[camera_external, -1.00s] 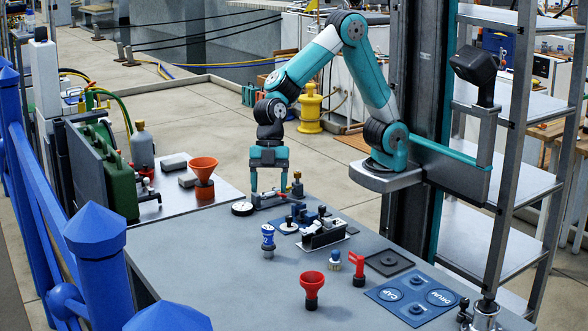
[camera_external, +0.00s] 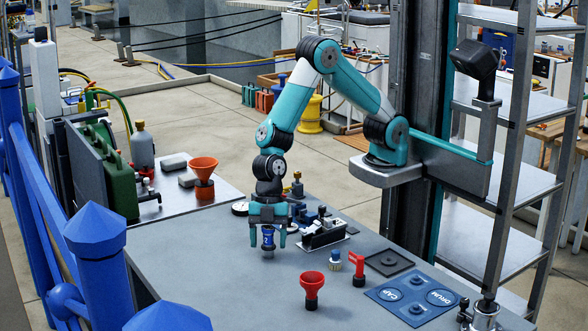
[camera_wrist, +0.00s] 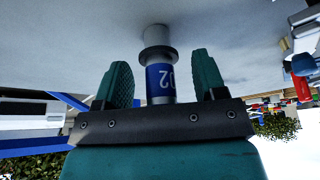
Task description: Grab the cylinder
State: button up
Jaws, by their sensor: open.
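The cylinder (camera_external: 268,240) is small, with a blue band and a grey end, and stands on the grey table (camera_external: 215,262). In the wrist view the cylinder (camera_wrist: 160,82) shows white marks that read like "02" upside down. My gripper (camera_external: 268,238) is open, with a teal finger on each side of the cylinder. In the wrist view the fingers of my gripper (camera_wrist: 165,80) stand apart from it, with a gap on both sides. The cylinder's top is hidden by the gripper body.
A black and white holder (camera_external: 323,233) stands close to the right of my gripper. The table left of the cylinder is clear.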

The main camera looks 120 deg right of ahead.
jog(key=c, duration=1)
jog(key=shift+r, duration=0.1)
